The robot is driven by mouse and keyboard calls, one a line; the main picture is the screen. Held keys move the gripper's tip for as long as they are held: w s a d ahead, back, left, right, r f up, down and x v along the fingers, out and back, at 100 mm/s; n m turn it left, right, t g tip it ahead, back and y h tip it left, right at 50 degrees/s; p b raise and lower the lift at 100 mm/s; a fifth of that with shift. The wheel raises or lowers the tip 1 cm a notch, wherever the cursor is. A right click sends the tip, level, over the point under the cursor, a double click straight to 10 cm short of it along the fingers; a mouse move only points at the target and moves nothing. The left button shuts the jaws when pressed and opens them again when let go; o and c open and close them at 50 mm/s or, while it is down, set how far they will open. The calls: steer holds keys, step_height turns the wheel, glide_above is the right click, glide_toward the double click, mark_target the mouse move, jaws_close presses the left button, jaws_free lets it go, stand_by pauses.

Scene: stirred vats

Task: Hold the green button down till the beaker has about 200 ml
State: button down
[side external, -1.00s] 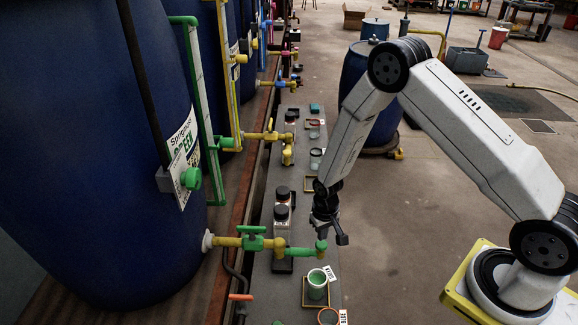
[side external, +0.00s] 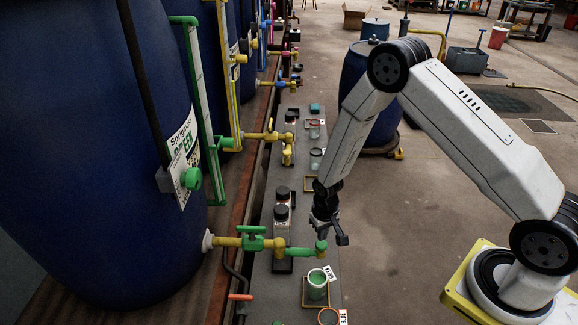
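The green button (side external: 190,178) sticks out from the labelled plate on the front of the large blue vat (side external: 75,130) at the left. Nothing touches it. A beaker with green content (side external: 317,281) stands upright on a small square stand below the green spout (side external: 320,247). Its level marks are too small to read. My gripper (side external: 332,232) hangs just above and beside the spout, well to the right of the button. Its fingers are dark and small, and I cannot tell whether they are open or shut.
A green valve handle (side external: 251,238) sits on the yellow pipe between vat and spout. Dark-capped bottles (side external: 282,215) stand on the grey bench behind the pipe. A yellow pipe and valve (side external: 268,136) reach over the bench farther back. Open floor lies to the right.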

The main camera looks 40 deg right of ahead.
mark_target(322, 244)
steer(key=shift+f, duration=0.1)
steer(key=shift+f, duration=0.75)
steer(key=shift+f, duration=0.7)
stand_by(1.0)
steer(key=shift+r, duration=4)
